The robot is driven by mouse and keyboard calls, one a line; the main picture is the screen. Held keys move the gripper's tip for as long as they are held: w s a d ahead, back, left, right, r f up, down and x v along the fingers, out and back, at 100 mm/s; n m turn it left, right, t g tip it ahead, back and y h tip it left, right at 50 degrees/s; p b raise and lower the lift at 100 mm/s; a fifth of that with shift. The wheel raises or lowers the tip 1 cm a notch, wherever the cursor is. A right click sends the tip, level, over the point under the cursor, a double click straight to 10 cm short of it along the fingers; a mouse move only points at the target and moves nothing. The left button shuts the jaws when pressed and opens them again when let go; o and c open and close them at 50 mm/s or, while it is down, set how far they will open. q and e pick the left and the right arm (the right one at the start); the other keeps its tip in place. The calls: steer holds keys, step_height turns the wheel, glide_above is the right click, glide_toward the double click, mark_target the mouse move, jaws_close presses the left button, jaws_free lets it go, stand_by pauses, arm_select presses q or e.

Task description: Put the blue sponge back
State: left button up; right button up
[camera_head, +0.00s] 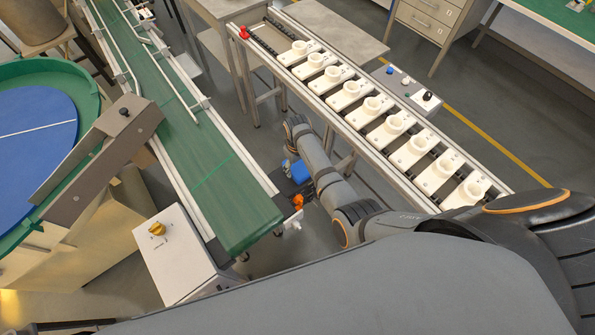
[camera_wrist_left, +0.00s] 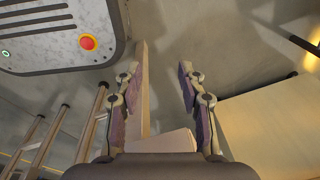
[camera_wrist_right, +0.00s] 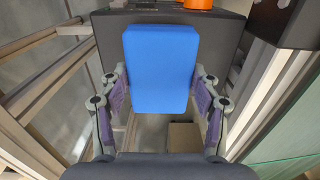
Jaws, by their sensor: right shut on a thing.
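The blue sponge (camera_wrist_right: 160,75) is a flat blue block between the two fingers of my right gripper (camera_wrist_right: 158,88) in the right wrist view. The gripper is shut on it. In the head view the sponge (camera_head: 300,172) shows small, low between the conveyor's end and the row of white sockets, partly hidden by my right arm. A dark grey box or shelf (camera_wrist_right: 110,40) lies behind the sponge; I cannot tell whether they touch. My left gripper (camera_wrist_left: 160,75) shows only in the left wrist view, with its fingers apart and nothing between them.
An orange item (camera_wrist_right: 198,3) is by the dark surface beyond the sponge. The green conveyor (camera_head: 225,185) runs on the left of my right arm, and a rack of white sockets (camera_head: 395,125) on the right. A control box with a red button (camera_wrist_left: 88,42) is near my left gripper.

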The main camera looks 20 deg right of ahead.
mark_target(297, 166)
steer(key=shift+f, duration=0.4)
steer(key=o, duration=1.2)
steer(key=shift+w+f, duration=0.1)
steer(key=shift+f, duration=0.05)
arm_select(q)
steer(key=shift+f, duration=0.5)
step_height(297, 166, up, 13)
steer(key=p, duration=1.3)
arm_select(e)
step_height(297, 166, up, 12)
